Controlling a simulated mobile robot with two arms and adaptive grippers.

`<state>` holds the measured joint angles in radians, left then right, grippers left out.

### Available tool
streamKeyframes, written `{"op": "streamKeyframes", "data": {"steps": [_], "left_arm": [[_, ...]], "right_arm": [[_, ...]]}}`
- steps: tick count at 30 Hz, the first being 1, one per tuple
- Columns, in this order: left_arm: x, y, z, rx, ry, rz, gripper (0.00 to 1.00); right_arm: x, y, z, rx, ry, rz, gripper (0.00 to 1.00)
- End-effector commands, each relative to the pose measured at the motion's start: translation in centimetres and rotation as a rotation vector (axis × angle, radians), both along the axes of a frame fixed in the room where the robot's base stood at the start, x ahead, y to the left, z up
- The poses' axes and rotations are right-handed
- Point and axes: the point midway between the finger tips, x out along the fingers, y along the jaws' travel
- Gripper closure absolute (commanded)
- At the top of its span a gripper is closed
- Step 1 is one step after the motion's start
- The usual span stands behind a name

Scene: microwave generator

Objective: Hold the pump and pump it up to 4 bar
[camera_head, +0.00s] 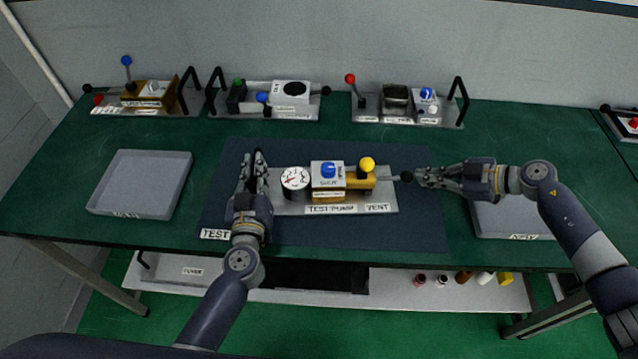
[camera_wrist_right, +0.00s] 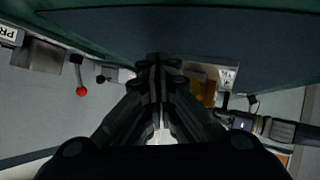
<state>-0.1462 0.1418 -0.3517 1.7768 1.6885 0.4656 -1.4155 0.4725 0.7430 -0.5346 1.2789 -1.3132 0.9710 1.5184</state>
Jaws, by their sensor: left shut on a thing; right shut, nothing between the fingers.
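The test pump (camera_head: 342,182) sits on a grey baseplate (camera_head: 285,208) on the dark mat. It has a round white gauge (camera_head: 295,180) whose reading is too small to tell, a blue knob, a yellow knob (camera_head: 367,163) and a rod at its right ending in a black ball (camera_head: 406,176). My left gripper (camera_head: 254,160) is at the left end of the pump unit, shut on what looks like its black handle, mostly hidden by the fingers. My right gripper (camera_head: 421,177) is shut and empty, its tips beside the black ball; touching or apart I cannot tell. It also shows in the right wrist view (camera_wrist_right: 154,62).
A grey tray (camera_head: 145,185) lies at the left, another (camera_head: 505,220) at the right, partly under my right arm. Three other units stand along the back: a brown one (camera_head: 150,95), one with a black dial (camera_head: 290,95) and one with a red-knobbed lever (camera_head: 352,82). Bare green table lies between.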

Motion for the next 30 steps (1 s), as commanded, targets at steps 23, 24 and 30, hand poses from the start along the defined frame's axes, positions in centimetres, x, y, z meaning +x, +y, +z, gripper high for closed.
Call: {"op": "streamKeyframes", "data": {"steps": [23, 24, 30], "left_arm": [[-0.2, -0.1, -0.7, -0.001, 0.013, -0.004, 1.00], [-0.2, -0.1, -0.7, -0.001, 0.013, -0.004, 1.00], [-0.2, -0.2, -0.7, -0.002, 0.013, -0.004, 1.00]], "right_arm": [[-0.3, 2.2, -0.1, 0.003, 0.001, 0.007, 1.00], [-0.3, 2.4, -0.1, 0.003, 0.002, 0.006, 1.00], [-0.3, 2.9, 0.0, 0.003, 0.001, 0.004, 1.00]]}}
